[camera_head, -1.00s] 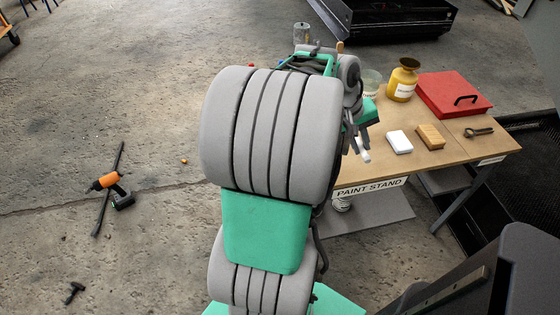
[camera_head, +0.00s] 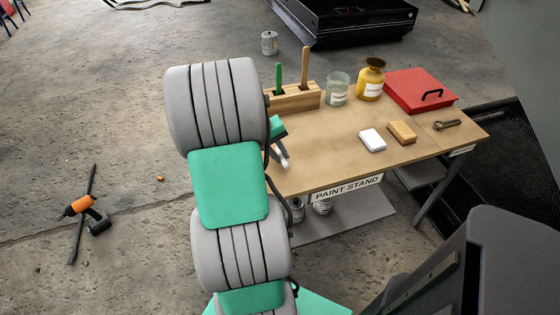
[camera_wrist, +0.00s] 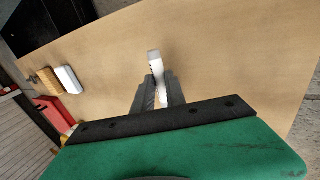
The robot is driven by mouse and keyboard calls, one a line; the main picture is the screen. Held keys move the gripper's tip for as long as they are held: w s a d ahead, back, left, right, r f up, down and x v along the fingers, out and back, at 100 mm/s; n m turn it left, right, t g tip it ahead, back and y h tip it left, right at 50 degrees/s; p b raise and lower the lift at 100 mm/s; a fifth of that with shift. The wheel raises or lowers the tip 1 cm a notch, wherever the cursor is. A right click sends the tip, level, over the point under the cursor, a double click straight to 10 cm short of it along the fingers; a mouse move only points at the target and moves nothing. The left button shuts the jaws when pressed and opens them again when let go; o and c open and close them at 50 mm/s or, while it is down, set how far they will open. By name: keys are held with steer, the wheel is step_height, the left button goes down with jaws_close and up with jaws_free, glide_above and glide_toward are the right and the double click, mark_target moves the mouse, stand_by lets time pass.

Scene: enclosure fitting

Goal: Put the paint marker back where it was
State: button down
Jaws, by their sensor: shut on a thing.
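My gripper (camera_wrist: 158,92) is shut on the paint marker (camera_wrist: 154,64), a slim white stick whose white end sticks out beyond the fingers in the wrist view. In the head view, my gripper (camera_head: 279,152) is at the table's left side, partly hidden by my arm, with the marker's pale tip (camera_head: 284,163) showing below it. The wooden rack (camera_head: 296,97) stands at the table's back left, beyond my gripper. It holds a green-handled item (camera_head: 278,78) and a wooden-handled one (camera_head: 305,68) upright. Its left part is hidden by my arm.
The table (camera_head: 335,138) bears a glass jar (camera_head: 338,90), a yellow bottle (camera_head: 371,80), a red box (camera_head: 421,91), a white block (camera_head: 372,140), a tan block (camera_head: 402,133) and a wrench (camera_head: 447,124). The tabletop's middle is bare. A can (camera_head: 269,43) stands on the floor behind.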

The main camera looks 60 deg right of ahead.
mark_target(280, 168)
step_height(280, 168, down, 3)
